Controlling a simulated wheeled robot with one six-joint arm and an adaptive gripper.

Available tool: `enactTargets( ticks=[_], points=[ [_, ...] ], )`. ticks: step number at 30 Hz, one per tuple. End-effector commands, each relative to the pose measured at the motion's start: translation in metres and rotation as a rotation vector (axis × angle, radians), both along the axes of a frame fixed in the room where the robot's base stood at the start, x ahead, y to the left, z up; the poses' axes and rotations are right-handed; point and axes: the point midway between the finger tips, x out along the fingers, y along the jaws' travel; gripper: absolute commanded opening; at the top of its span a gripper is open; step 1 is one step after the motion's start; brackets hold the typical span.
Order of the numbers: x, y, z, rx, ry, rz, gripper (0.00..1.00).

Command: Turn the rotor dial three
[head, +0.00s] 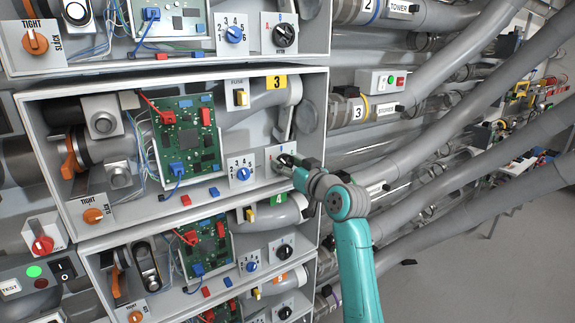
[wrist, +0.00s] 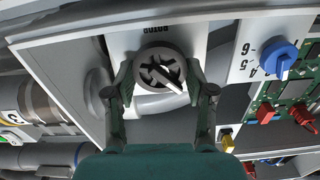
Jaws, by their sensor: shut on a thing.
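The rotor dial of unit three is a dark grey round knob with a pale pointer, on a white plate marked ROTOR. It shows in the wrist view (wrist: 158,72), between the two fingers of my gripper (wrist: 160,84). The fingers press on its opposite sides, so the gripper is shut on it. In the head view my gripper (head: 289,164) reaches the dial plate at the right end of the unit with the yellow label 3 (head: 277,82). There the gripper hides most of the dial.
A blue numbered dial (head: 243,174) sits just left, also in the wrist view (wrist: 278,54). A green circuit board (head: 187,135) with red and blue connectors is further left. Similar units lie above and below. Thick grey pipes (head: 450,100) run on the right.

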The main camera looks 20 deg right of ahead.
Motion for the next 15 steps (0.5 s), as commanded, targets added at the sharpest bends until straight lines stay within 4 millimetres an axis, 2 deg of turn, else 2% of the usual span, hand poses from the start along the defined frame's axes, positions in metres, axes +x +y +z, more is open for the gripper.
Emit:
enactTargets(
  ticks=[15],
  points=[
    [0.0007, -0.0023, -0.0009, 0.440, 0.143, -0.001, 0.19]
  ],
)
